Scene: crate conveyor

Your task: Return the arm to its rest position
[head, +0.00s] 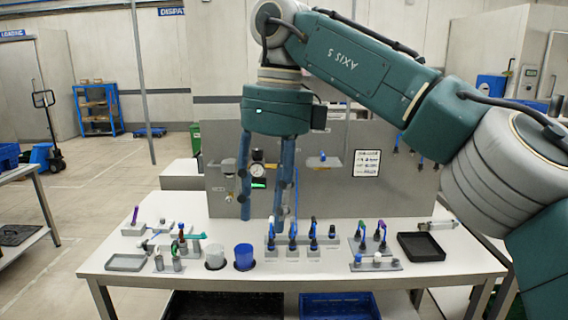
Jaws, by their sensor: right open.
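My right arm comes in from the right, across the upper half of the head view. My right gripper (266,192) points down above the white workbench (225,285), with its two blue fingers apart and nothing between them. The fingertips are in front of the grey upright panel, near the row of small blue-handled fittings (292,230). Whether the left fingertip touches anything is hard to tell. My left gripper is not in view.
A blue cup (244,257) and a whitish cup (215,258) stand near the bench front. A grey tray (126,262) is at left, a black tray (421,246) at right. A pressure gauge (258,169) is on the panel. Crates sit under the bench.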

